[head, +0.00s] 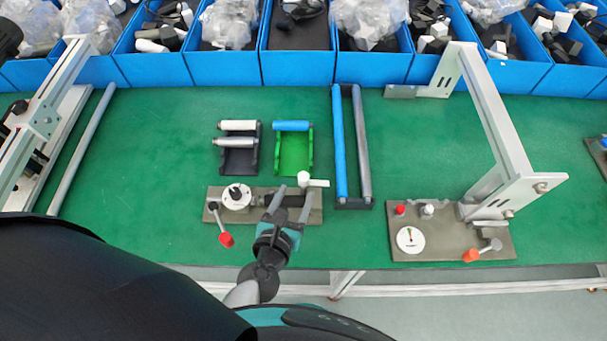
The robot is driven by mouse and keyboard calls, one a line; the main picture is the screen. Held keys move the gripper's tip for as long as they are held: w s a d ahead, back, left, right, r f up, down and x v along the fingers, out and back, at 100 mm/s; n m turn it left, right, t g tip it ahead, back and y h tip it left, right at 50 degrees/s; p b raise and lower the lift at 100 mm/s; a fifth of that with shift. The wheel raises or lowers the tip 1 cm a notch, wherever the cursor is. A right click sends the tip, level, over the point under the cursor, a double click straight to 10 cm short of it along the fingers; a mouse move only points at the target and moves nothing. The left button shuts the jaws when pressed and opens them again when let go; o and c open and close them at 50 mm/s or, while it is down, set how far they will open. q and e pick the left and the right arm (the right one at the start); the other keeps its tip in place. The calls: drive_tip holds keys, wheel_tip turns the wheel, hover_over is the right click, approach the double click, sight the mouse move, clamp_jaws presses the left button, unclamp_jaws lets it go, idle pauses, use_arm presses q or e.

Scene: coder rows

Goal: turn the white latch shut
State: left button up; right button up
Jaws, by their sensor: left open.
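The white latch (314,182) is at the upper right corner of the left grey fixture plate (213,214). Its round knob is on the left and a short bar points right, past the plate's edge. My left gripper (294,191) is over the right part of this plate, coming from the near side. Its two fingers are apart with nothing visible between them. The tip of the right finger is just below the latch knob; I cannot tell whether they touch. My right gripper is not in view.
The left plate also carries a white dial (237,196) and a red-tipped lever (226,239). A black tray (240,167), a green tray (294,160) and a roller rack (354,204) lie beyond. A second fixture (448,244) with a tall frame stands right. Blue bins (296,69) line the back.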

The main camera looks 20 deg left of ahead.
sight(302, 181)
use_arm(q)
drive_tip(key=x, duration=0.7)
drive_tip(key=shift+w+f+b, duration=0.15)
drive_tip(key=shift+w+b, duration=0.15)
drive_tip(key=shift+b, duration=0.1)
clamp_jaws()
